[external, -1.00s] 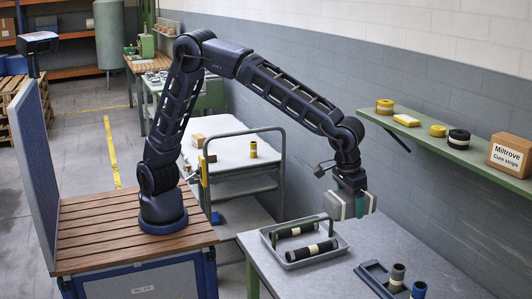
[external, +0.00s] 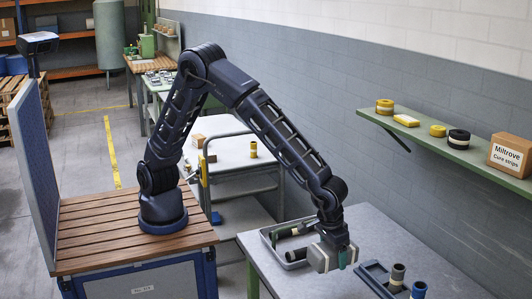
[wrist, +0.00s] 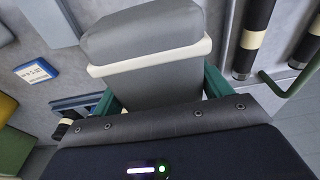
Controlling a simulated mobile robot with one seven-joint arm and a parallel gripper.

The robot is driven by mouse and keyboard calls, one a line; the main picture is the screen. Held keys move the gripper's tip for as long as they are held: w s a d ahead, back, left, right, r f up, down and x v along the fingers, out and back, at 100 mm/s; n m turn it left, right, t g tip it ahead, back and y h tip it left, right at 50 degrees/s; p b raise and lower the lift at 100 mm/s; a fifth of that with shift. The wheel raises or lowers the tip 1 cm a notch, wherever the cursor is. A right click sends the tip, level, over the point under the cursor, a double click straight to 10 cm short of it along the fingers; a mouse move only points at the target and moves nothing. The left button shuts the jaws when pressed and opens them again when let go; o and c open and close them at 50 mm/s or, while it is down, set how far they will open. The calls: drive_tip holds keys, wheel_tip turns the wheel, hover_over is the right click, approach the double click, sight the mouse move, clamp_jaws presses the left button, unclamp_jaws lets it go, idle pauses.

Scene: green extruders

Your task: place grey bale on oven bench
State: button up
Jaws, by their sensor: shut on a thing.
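The grey bale (external: 319,258) is a grey block with a pale band. My gripper (external: 336,252) is shut on it, above the grey-topped bench (external: 385,235) in front of my base. In the wrist view the bale (wrist: 140,52) sits between the green fingers (wrist: 158,92), its pale band across it. I cannot tell from these frames whether the bale touches the bench top. No label marks which bench is the oven bench.
A wall shelf (external: 450,150) holds rings and a box. The bench's back right is clear.

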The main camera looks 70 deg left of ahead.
sight(331, 286)
drive_tip(key=shift+f, duration=4.6)
drive_tip(key=shift+f, duration=0.1)
drive_tip(key=o, duration=1.7)
drive_tip(key=shift+c, duration=0.2)
